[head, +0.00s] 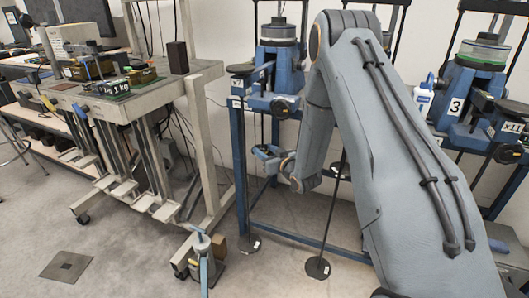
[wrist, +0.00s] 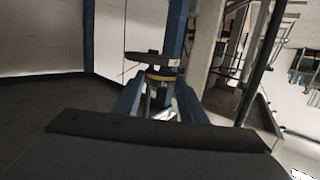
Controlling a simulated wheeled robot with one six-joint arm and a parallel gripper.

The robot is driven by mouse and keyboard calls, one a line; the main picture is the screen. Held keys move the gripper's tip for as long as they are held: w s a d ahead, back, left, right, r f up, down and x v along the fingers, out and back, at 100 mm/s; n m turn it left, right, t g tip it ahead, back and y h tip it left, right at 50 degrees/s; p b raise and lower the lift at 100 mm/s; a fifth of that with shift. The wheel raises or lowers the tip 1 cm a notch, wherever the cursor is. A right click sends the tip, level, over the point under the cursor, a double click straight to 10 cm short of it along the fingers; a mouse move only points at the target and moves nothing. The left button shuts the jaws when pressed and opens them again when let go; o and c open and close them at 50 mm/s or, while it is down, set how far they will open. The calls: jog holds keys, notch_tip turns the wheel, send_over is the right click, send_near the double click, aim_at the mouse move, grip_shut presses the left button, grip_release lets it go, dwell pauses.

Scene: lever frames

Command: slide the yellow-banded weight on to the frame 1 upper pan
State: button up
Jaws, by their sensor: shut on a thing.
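In the wrist view, my gripper (wrist: 158,90) has its two blue fingers closing in on the yellow-banded weight (wrist: 160,76). The weight is a small dark disc with a yellow band, seen at the fingertips. A flat dark plate (wrist: 145,56) shows just above it in the picture; I cannot tell whether they touch. In the head view, my gripper (head: 267,152) is small and partly hidden by my arm, beside the blue stand, and the weight cannot be made out there. No frame 1 label is readable, so I cannot tell which pan is its upper pan.
A blue stand (head: 239,140) with dark upright rods is behind my arm. A frame marked 3 (head: 455,106) stands at the right. Round dark discs (head: 318,267) hang or rest low on rods. A cart with a bench top (head: 140,98) stands left; grey floor is open in front.

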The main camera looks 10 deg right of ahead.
aim_at(265, 146)
jog(key=shift+w, duration=0.25)
jog(key=shift+w+d, duration=0.15)
jog(key=shift+w, duration=0.2)
jog(key=shift+w+d+b, duration=0.25)
jog(key=shift+w+b, duration=0.35)
jog(key=shift+w, duration=0.25)
dwell(0.5)
jog(key=shift+f, duration=0.4)
dwell(0.5)
jog(key=o, duration=1.1)
jog(key=shift+o, duration=0.2)
jog(key=shift+s, duration=0.1)
jog(key=p+v, duration=0.3)
jog(key=v, duration=0.4)
